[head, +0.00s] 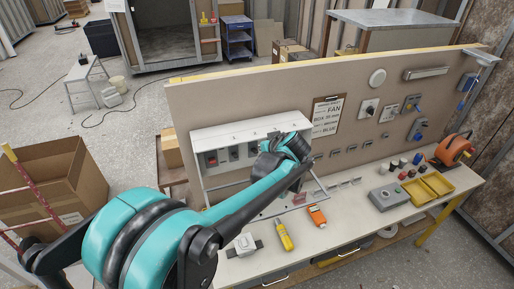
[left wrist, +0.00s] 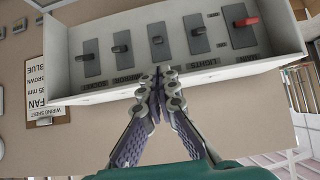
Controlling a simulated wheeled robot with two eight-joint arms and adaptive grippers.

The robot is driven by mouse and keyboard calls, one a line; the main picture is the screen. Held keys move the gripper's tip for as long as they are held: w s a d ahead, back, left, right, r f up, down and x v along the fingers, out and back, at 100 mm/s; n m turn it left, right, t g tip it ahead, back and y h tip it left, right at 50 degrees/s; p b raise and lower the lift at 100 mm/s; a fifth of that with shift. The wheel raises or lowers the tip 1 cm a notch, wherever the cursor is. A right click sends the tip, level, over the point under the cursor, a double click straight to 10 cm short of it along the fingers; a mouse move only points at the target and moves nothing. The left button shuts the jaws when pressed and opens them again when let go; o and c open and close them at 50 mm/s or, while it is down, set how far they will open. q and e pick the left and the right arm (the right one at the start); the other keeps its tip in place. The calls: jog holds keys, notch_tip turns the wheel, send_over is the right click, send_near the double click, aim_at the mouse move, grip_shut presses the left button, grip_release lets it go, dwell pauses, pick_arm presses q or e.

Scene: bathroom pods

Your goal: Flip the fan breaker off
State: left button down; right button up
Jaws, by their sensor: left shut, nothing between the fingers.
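The white breaker box (head: 238,131) is mounted on the beige board, partly hidden behind my left arm in the head view. In the left wrist view, upside down, the box (left wrist: 75,30) holds a row of grey breakers with black levers, plus one red-levered breaker (left wrist: 245,22) labelled MAIN at the right end. I cannot read a fan label there; one label reads LIGHTS. My left gripper (left wrist: 158,78) is shut and empty, its tips at the box's label edge below the middle breaker (left wrist: 158,41). Contact cannot be told. My right gripper is not in view.
A sheet reading FAN (head: 325,117) hangs on the board right of the box. The bench below carries a yellow tester (head: 284,236), an orange tool (head: 317,216), a grey box (head: 388,197) and a yellow tray (head: 437,184). A cardboard box (head: 52,185) stands at left.

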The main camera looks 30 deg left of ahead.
aim_at(255, 151)
pick_arm(q)
jog(key=x, duration=1)
jog(key=shift+p, duration=0.4)
